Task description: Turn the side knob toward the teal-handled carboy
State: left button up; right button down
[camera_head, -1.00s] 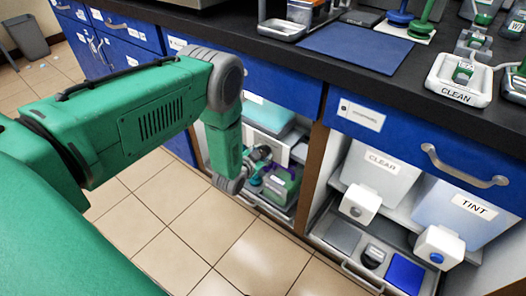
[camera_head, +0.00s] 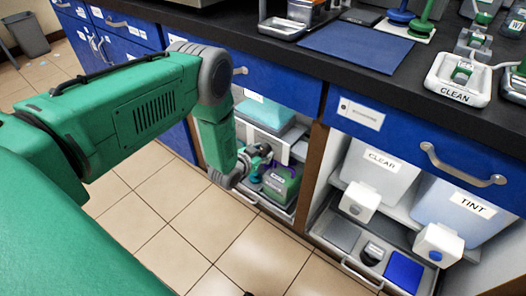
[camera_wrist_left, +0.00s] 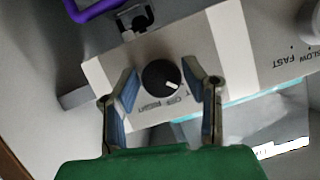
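The side knob (camera_wrist_left: 161,77) is a round black dial with a white pointer, on a pale panel (camera_wrist_left: 235,55) in the left wrist view. Its pointer aims toward the picture's lower right; the lettering beside it is upside down. My left gripper (camera_wrist_left: 168,88) is open, its fingers on either side of the knob with gaps showing. In the head view my left gripper (camera_head: 262,155) reaches into the open cupboard. A purple handle (camera_wrist_left: 95,10) shows at upper left in the wrist view. A pale teal surface (camera_wrist_left: 240,112) lies beyond the panel; I cannot tell whether it is the teal-handled carboy.
A green-and-purple container (camera_head: 281,183) stands low in the cupboard. A teal-topped container (camera_head: 266,113) sits above it. The counter (camera_head: 300,22) overhangs the cupboards.

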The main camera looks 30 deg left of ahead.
pick_arm(q)
jog(key=shift+o, duration=0.3)
jog(key=shift+s+r, duration=0.1)
jog(key=shift+s, duration=0.05)
jog(key=v, duration=1.1)
jog(key=shift+s, duration=0.25)
